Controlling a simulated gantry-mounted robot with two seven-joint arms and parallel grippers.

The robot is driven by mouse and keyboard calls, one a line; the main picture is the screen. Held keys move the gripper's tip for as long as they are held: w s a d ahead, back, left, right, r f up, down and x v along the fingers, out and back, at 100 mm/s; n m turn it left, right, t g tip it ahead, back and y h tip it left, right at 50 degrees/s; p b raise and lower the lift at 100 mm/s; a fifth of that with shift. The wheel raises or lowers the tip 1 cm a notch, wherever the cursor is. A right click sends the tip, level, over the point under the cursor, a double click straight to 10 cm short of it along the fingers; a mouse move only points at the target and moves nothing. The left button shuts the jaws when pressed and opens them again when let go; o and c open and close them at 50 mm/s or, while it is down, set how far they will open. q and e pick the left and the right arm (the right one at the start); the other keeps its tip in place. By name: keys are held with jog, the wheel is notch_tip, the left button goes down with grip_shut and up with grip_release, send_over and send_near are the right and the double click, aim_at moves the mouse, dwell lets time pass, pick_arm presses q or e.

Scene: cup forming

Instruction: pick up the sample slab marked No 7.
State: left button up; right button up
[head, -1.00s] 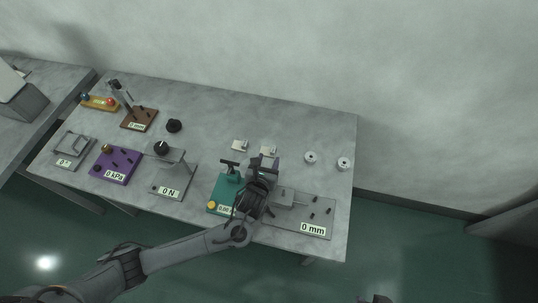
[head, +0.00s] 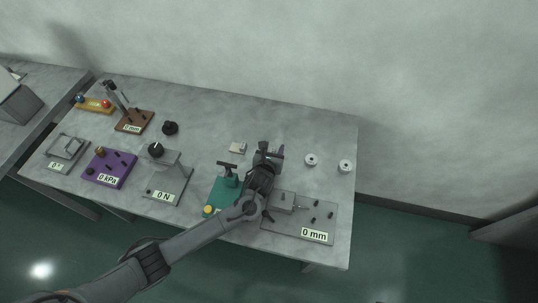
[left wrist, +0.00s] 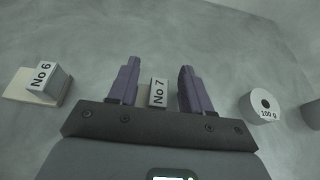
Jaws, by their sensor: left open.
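The slab marked No 7 (left wrist: 159,92) shows in the left wrist view as a small block with a white label, with part of a pale base behind it. It is between the two purple fingers of my left gripper (left wrist: 160,72), which are open with a gap on each side. In the head view my left gripper (head: 268,152) covers the No 7 slab. A similar slab marked No 6 (left wrist: 45,77) sits on a pale base to the left; it also shows in the head view (head: 238,148). My right gripper is not in view.
A 100 g ring weight (left wrist: 265,105) stands right of the gripper, with another white weight (head: 345,166) beyond. The green device (head: 224,190) and the grey 0 mm plate (head: 318,222) lie under and beside my left arm. The table behind is clear.

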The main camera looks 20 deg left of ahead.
pick_arm(q)
grip_shut()
dwell(0.3)
